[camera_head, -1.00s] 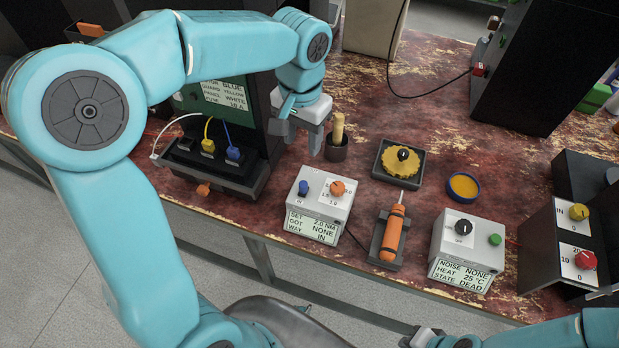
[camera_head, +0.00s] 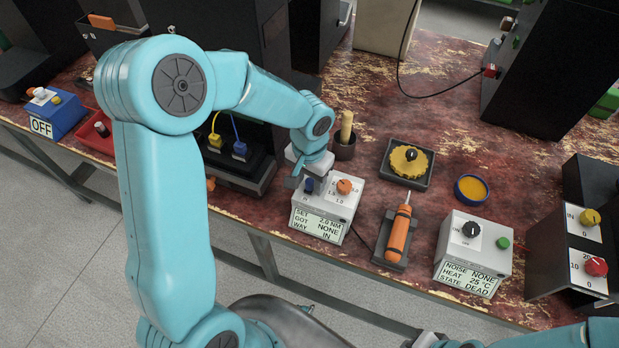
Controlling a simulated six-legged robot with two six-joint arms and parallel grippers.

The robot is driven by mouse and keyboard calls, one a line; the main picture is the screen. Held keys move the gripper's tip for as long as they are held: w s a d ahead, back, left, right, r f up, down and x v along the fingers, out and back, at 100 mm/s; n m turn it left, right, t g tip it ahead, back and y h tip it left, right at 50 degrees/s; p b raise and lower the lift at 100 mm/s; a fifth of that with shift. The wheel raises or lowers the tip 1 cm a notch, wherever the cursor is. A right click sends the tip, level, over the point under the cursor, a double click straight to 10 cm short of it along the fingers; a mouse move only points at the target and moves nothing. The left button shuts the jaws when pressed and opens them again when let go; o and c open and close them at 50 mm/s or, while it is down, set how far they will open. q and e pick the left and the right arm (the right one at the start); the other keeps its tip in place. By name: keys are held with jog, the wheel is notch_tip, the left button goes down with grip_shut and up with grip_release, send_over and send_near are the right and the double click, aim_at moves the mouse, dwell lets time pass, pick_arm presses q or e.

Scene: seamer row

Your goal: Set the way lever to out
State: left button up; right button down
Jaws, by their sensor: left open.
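The way lever is the small blue knob (camera_head: 310,186) on the left of the white control box (camera_head: 335,207). My right gripper (camera_head: 425,340) is at the bottom edge, mostly cut off.
An orange screwdriver (camera_head: 399,236) lies in a dark holder right of the box. Behind stand a dark cup (camera_head: 345,150) with a wooden handle and a yellow gear (camera_head: 409,160) in a tray. A second white box (camera_head: 473,245) stands further right.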

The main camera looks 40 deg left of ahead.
pick_arm(q)
grip_shut()
jog(key=shift+w+a+r+p, duration=0.1)
jog(key=shift+w+a+p, duration=0.15)
jog(key=shift+w, duration=1)
jog(key=shift+w+a+p, duration=0.15)
jog(key=shift+w+a, duration=0.2)
jog(key=shift+w, duration=0.85)
grip_release()
jog(key=shift+w, duration=0.15)
notch_tip(320, 180, up, 16)
jog(key=shift+r, duration=0.1)
